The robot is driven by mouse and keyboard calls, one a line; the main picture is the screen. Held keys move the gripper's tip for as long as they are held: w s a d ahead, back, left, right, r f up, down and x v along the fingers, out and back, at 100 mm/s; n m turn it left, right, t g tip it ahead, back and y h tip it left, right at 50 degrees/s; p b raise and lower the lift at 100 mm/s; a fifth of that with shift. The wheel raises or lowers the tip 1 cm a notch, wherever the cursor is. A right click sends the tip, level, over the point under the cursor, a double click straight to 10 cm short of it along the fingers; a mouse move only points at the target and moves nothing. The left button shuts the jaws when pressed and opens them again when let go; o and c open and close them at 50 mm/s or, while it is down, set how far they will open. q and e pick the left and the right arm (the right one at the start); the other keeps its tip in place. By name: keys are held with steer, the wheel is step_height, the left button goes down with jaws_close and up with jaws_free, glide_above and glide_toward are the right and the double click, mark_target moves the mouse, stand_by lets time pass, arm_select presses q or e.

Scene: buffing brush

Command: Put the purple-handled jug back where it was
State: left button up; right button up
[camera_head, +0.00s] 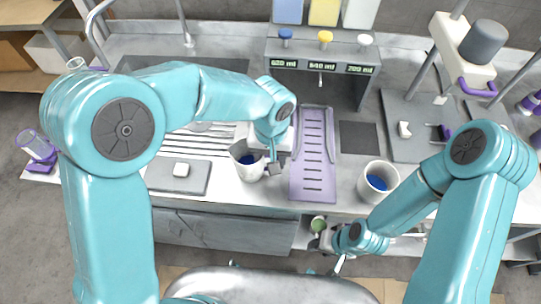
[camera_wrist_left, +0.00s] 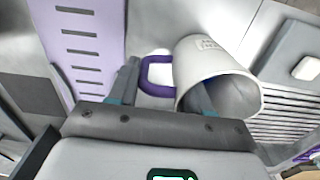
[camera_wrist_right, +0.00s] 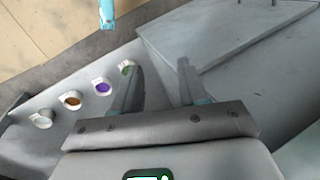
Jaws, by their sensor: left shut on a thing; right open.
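The purple-handled jug is a pale grey cup (camera_head: 243,172) near the front of the counter, left of the purple slotted strip. Blue shows inside it in the head view. Its purple handle (camera_wrist_left: 155,76) and body (camera_wrist_left: 225,75) show in the left wrist view, with the mouth turned toward the lower right. My left gripper (camera_head: 272,158) is shut on the jug at its handle side; the exact grip is partly hidden. Whether the jug touches the counter is unclear. My right gripper (camera_wrist_right: 158,85) is open and empty, low at the counter's front beside small coloured pots.
A second pale jug (camera_head: 373,194) with blue inside stands right of the purple strip (camera_head: 312,180). A dispenser (camera_head: 320,62) stands behind. A grey board (camera_head: 165,178) with a white block lies left. Small pots (camera_wrist_right: 102,87) sit in a row. A dark square pad (camera_head: 358,137) is bare.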

arm_select(q)
steer(key=o, duration=1.4)
steer(key=shift+w+d+f, duration=0.15)
steer(key=shift+w, duration=0.05)
steer(key=shift+s, duration=0.15)
step_height(320, 180, up, 12)
steer(key=shift+f, duration=0.2)
steer(key=shift+r, duration=0.4)
